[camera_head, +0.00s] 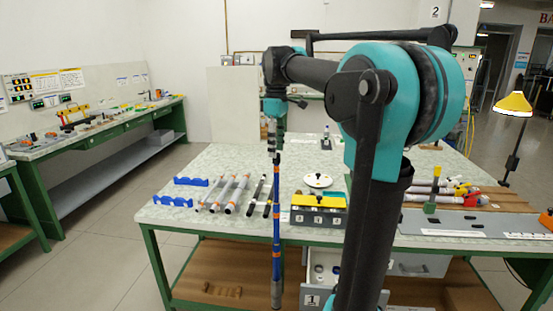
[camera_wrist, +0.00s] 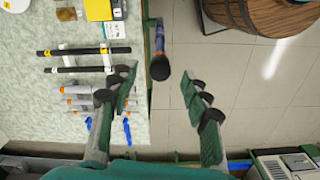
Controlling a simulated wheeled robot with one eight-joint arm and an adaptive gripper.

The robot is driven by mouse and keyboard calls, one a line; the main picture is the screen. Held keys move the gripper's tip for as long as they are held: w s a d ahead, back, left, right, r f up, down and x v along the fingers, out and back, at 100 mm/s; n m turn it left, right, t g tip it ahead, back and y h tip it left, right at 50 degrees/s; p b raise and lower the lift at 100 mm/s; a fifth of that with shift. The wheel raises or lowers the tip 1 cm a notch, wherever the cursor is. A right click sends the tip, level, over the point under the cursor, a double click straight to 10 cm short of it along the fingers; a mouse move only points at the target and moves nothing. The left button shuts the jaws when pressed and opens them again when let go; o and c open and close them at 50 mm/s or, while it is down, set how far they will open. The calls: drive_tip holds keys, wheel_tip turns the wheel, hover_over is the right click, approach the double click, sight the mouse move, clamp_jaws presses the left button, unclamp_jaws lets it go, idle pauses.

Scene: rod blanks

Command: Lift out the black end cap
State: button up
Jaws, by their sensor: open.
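My gripper (camera_head: 273,146) points down by the table's front edge in the head view. In the wrist view my gripper (camera_wrist: 160,82) has its fingers spread wide, with nothing held between them. A blue rod with orange bands (camera_head: 276,225) runs upright below it, with a grey lower end. In the wrist view the rod (camera_wrist: 158,38) is seen nearly end-on beyond the fingers, and its near end is dark (camera_wrist: 160,69). I cannot tell whether that dark end is the black end cap. An open drawer (camera_head: 311,298) under the table holds small white and dark items, too small to identify.
A wooden barrel-like thing (camera_wrist: 265,15) is at upper right in the wrist view.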

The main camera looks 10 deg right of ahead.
drive_tip(key=shift+f, duration=1.15)
drive_tip(key=c, duration=0.8)
wheel_tip(320, 180, up, 20)
drive_tip(key=shift+r, duration=0.1)
